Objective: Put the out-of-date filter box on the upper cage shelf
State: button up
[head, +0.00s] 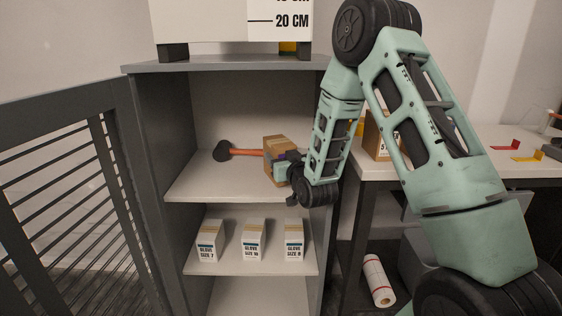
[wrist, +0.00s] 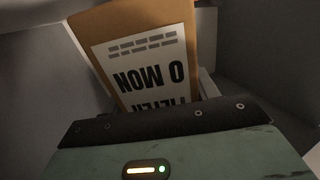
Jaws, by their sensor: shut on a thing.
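The filter box (head: 276,148) is a brown carton inside the open cage, over the right part of the upper shelf (head: 206,189). My gripper (head: 284,169) is shut on it, reaching in from the right. In the wrist view the filter box (wrist: 183,62) fills the space ahead of the gripper, with a white label upside down that reads "FILTER" and "0 MON"; the rest of the print is partly hidden. I cannot tell whether its base touches the shelf. My gripper's fingertips are mostly hidden.
A black-headed mallet with an orange handle (head: 240,152) lies on the upper shelf, left of the box. Several glove boxes (head: 253,241) stand on the lower shelf. The slatted cage door (head: 60,190) is open at left. A bench (head: 470,172) stands at right.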

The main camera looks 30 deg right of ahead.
jog(key=shift+f, duration=0.35)
jog(key=shift+f, duration=0.15)
jog(key=o, duration=1.1)
jog(key=p+v, duration=0.4)
jog(key=v, duration=0.5)
jog(key=shift+s+r, duration=0.25)
jog(key=shift+r, duration=0.15)
jog(key=shift+s+p, duration=0.1)
jog(key=shift+p, duration=0.5)
